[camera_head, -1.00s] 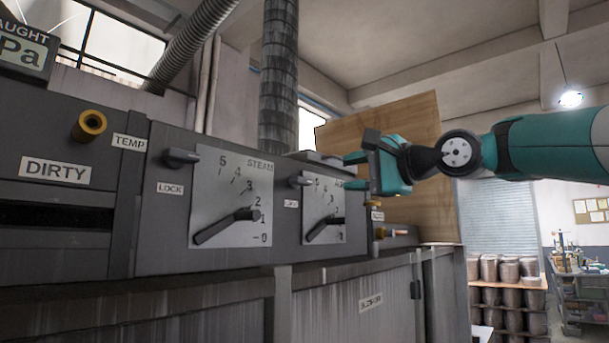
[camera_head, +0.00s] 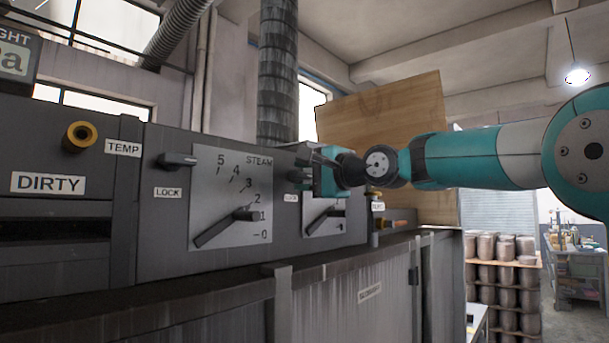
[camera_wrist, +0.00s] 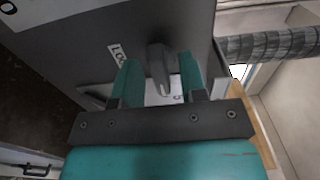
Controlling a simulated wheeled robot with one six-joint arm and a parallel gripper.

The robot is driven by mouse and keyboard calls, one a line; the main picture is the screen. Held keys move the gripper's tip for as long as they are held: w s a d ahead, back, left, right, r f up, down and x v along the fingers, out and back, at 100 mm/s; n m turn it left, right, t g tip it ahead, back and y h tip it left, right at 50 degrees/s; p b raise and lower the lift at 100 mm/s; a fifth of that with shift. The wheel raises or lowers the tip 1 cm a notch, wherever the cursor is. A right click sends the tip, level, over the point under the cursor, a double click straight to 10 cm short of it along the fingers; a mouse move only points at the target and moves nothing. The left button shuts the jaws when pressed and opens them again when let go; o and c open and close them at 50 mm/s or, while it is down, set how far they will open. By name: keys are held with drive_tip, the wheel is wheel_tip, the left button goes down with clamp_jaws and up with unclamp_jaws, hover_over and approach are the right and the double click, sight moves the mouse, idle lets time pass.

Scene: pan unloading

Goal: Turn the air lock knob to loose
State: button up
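A grey lock knob (camera_wrist: 159,68) stands out from the dark panel beside a partly hidden label (camera_wrist: 117,54) beginning "LO" in the wrist view. My gripper (camera_wrist: 159,60) is open, with one teal finger on each side of the knob and narrow gaps showing.
A "TEMP" label and a yellow-ringed knob (camera_head: 80,136) are at the panel's left. A small yellow fitting (camera_head: 377,206) sits just right of the second dial. A wooden board (camera_head: 385,115) stands behind my arm. A shelf of brown pots (camera_head: 505,270) is at the right.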

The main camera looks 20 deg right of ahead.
clamp_jaws()
drive_tip(key=shift+f+n, duration=0.1)
drive_tip(key=shift+n, duration=0.2)
drive_tip(key=n+b, duration=0.2)
drive_tip(key=shift+n, duration=0.4)
drive_tip(key=n+b, duration=0.3)
drive_tip(key=n, duration=0.2)
drive_tip(key=n+b, duration=0.1)
drive_tip(key=n, duration=0.4)
drive_tip(key=shift+b, duration=0.4)
drive_tip(key=shift+n+b, duration=0.75)
drive_tip(key=shift+n, duration=1.55)
drive_tip(key=shift+r, duration=0.2)
